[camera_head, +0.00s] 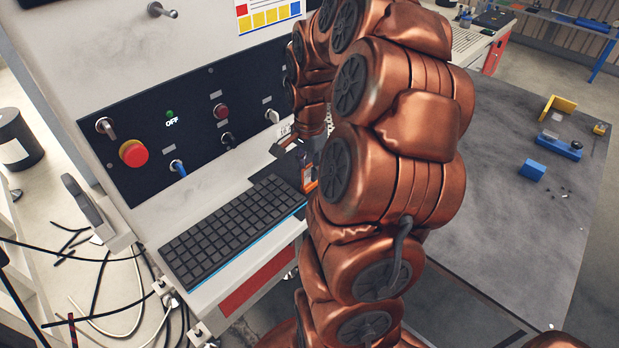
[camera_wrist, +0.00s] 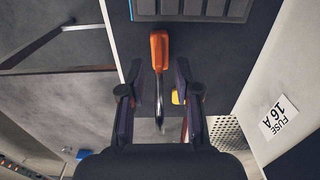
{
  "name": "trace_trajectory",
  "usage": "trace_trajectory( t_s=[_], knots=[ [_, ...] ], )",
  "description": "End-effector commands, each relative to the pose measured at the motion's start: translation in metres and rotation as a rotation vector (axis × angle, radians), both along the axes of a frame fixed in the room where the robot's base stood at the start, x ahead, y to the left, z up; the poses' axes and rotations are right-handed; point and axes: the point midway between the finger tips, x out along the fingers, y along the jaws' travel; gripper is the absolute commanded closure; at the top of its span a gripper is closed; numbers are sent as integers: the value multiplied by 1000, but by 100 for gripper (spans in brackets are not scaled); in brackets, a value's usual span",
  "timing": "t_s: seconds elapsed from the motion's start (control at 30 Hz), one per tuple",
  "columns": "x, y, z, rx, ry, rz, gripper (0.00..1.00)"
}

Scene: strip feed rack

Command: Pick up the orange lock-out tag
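The orange lock-out tag (camera_wrist: 158,50) shows in the wrist view just below the keyboard. It has an orange body and a thin dark metal loop that runs down between my fingers. My gripper (camera_wrist: 157,80) is open, with one dark finger on each side of the tag's loop. A gap shows between the tag and each finger, and I cannot tell the height between them. In the head view an orange piece (camera_head: 309,187) shows at the keyboard's right end, partly hidden by my arm; I cannot tell if it is the tag.
The keyboard (camera_head: 233,230) lies on the console ledge, under a panel (camera_head: 196,135) with knobs and a red button. A fuse label (camera_wrist: 279,117) is on the wall right of my gripper. A small yellow item (camera_wrist: 177,97) shows by the right finger. A grey table (camera_head: 500,225) holds blue parts.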

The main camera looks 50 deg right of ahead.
Motion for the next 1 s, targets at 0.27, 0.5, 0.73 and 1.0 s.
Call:
trace_trajectory(
  t_s=[0.27, 0.5, 0.73, 1.0],
  knots=[
    [0, 0, 0, 0, 0, 1, 100],
    [0, 0, 0, 0, 0, 1, 100],
    [0, 0, 0, 0, 0, 1, 100],
    [1, 0, 14, -1, -2, 2, 100]
  ],
)
